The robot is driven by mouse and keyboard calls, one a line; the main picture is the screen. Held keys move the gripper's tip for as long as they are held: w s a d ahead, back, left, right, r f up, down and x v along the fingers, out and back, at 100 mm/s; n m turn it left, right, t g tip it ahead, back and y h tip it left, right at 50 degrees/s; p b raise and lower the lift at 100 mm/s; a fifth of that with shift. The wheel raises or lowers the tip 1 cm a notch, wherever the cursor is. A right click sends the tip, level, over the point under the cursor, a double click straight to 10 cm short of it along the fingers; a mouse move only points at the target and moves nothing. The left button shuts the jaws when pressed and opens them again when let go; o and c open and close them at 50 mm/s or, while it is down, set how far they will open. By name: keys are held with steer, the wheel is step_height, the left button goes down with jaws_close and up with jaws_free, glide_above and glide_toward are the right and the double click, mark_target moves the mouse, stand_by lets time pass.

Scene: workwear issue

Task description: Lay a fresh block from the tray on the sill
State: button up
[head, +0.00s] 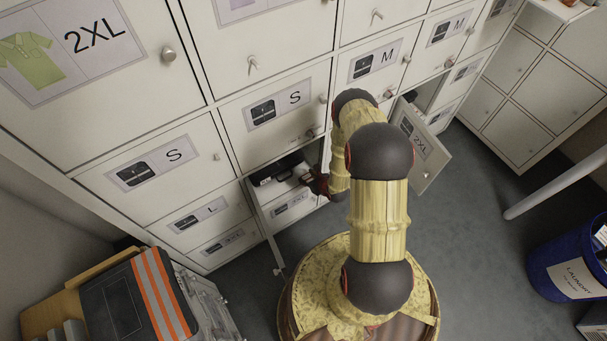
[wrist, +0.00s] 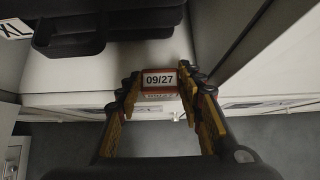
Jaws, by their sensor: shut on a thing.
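A small block (wrist: 159,79) with an orange-red edge and a white label reading "09/27" sits between the two fingers of my gripper (wrist: 158,92) in the wrist view. The fingers are shut on it. Behind it in the wrist view is a pale flat surface (wrist: 75,75), which looks like the sill of an open locker. I cannot tell whether the block touches it. In the head view my gripper (head: 318,183) is at the open locker's mouth, and the block cannot be made out. I cannot tell for sure which thing is the tray.
Dark stacked items (wrist: 110,30) lie close beyond the block. A locker door marked 2XL (head: 420,150) stands open right of my arm. A blue laundry bin (head: 560,265) is at right. Grey floor between is clear.

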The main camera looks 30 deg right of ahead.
steer(key=w+b, duration=0.1)
steer(key=w, duration=0.3)
steer(key=shift+a, duration=0.1)
steer(key=shift+s+f+b, duration=0.15)
steer(key=shift+f+b, duration=0.2)
steer(key=shift+f, duration=0.5)
steer(key=shift+r, duration=0.15)
steer(key=shift+f, duration=0.25)
steer(key=o, duration=0.9)
steer(key=shift+o, duration=0.2)
steer(key=shift+r, duration=0.15)
